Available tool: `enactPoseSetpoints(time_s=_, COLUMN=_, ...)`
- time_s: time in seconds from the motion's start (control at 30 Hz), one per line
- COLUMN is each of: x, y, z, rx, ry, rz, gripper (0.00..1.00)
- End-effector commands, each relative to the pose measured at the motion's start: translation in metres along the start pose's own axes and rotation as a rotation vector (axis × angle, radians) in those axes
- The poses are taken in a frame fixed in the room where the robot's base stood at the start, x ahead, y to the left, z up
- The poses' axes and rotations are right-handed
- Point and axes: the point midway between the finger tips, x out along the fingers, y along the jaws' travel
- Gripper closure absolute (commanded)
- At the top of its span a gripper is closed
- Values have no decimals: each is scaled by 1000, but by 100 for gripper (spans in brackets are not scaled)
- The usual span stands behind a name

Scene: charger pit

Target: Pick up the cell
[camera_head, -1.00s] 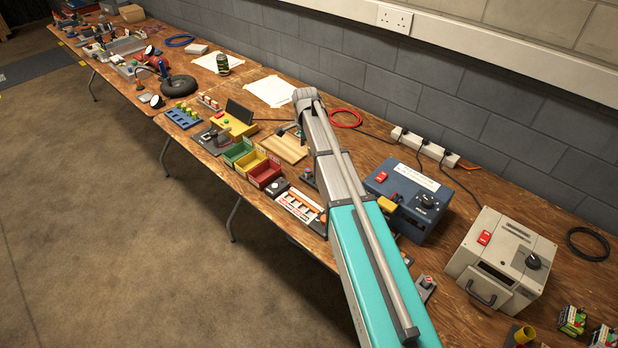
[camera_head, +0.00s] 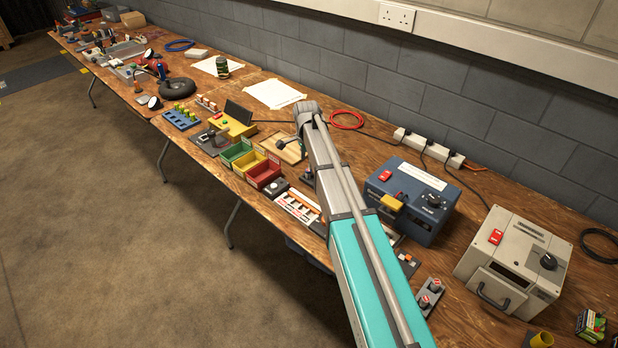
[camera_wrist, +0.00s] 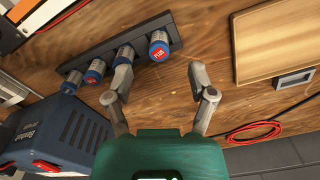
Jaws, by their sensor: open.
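Several cells with blue sides and red-marked tops stand in a row in a dark strip holder (camera_wrist: 103,58) in the wrist view. The nearest cell (camera_wrist: 159,46) is at the right end of the row, a little beyond and between my fingertips. Another cell (camera_wrist: 122,57) is just beyond my left finger. My gripper (camera_wrist: 160,66) is open and empty, with a finger to either side of the nearest cell's line. I cannot tell its exact height over the cell. In the head view my arm hides the gripper and most of the holder.
A blue charger box (camera_head: 414,198) stands right of my arm, and it also shows in the wrist view (camera_wrist: 55,135). A cream box (camera_head: 515,262) is further right. Coloured bins (camera_head: 264,174) and a wooden tray (camera_wrist: 270,40) are nearby. A red cable (camera_wrist: 253,132) lies coiled.

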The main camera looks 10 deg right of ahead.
Motion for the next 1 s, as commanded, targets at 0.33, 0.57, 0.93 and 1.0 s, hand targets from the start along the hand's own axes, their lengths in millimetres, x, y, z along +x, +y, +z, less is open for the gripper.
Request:
enactPoseSetpoints(time_s=0.33, x=0, y=0, z=-1, rx=1, ry=0, rz=0, gripper=28)
enactPoseSetpoints(time_s=0.57, x=8, y=0, z=-2, rx=1, ry=0, rz=0, gripper=28)
enactPoseSetpoints(time_s=0.93, x=36, y=1, z=-9, rx=1, ry=0, rz=0, gripper=28)
enactPoseSetpoints(time_s=1.0, x=41, y=1, z=-8, rx=1, ry=0, rz=0, gripper=28)
